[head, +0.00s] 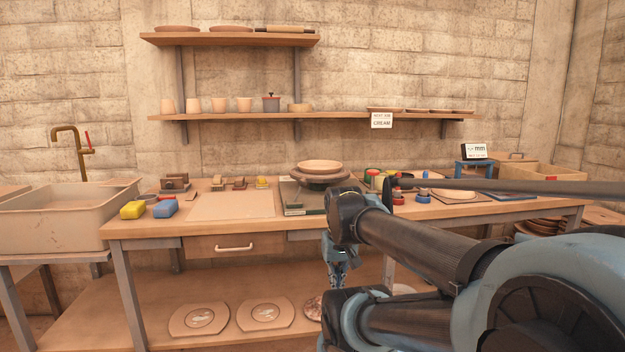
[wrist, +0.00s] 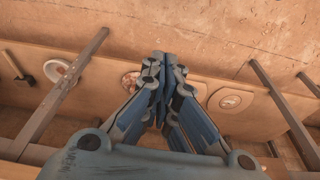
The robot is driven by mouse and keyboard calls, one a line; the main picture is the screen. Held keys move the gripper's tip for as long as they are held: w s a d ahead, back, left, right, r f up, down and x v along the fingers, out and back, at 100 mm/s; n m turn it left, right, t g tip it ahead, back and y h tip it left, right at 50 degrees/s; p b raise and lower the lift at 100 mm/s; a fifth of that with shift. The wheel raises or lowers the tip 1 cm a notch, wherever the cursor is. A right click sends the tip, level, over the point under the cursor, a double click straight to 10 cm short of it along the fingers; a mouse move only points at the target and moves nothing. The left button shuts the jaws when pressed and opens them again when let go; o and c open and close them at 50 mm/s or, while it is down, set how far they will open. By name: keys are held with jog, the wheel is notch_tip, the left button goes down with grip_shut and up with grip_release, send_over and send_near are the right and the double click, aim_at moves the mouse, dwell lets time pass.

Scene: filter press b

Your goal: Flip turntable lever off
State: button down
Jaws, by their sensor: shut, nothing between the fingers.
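The turntable (head: 318,179) stands on the workbench in the head view, a dark round wheel on a dark base with a pale shallow dish (head: 319,167) on top. I cannot make out its lever; my arm covers part of the area to its right. My gripper (wrist: 163,58) is shut and empty in the wrist view, its blue fingers together. In the head view it shows only partly, below the bench's front edge and behind my arm, apart from the turntable.
A sink (head: 68,218) stands at left. Plates (head: 264,314) lie on the lower shelf. The bench legs (wrist: 62,95) flank my gripper.

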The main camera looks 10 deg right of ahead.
jog(key=w+d+r+m, duration=0.1)
jog(key=w+r+m, duration=0.3)
jog(key=w+r, duration=0.5)
jog(key=w+d+r+m, duration=0.1)
jog(key=w+r+m, duration=0.3)
jog(key=w+r, duration=0.5)
jog(key=w+d+r+m, duration=0.1)
jog(key=w+r+m, duration=0.3)
jog(key=w+r, duration=0.6)
jog(key=w, duration=0.9)
jog(key=shift+w+d+m+g, duration=0.15)
jog(key=shift+w+m+g, duration=0.15)
jog(key=shift+w, duration=0.1)
jog(key=f, duration=0.3)
jog(key=w+f, duration=0.1)
jog(key=f, duration=0.6)
jog(key=shift+w, duration=0.2)
jog(key=shift+s+a+r, duration=0.25)
jog(key=shift+s+a, duration=0.05)
jog(key=shift+a, duration=0.25)
jog(key=shift+s+a+r, duration=0.2)
jog(key=shift+s+a, duration=0.1)
jog(key=shift+a, duration=0.3)
jog(key=shift+s+a+r, duration=0.25)
jog(key=shift+s+a, duration=0.05)
jog(key=shift+a, duration=0.25)
jog(key=shift+d, duration=0.1)
jog(key=shift+r, duration=0.1)
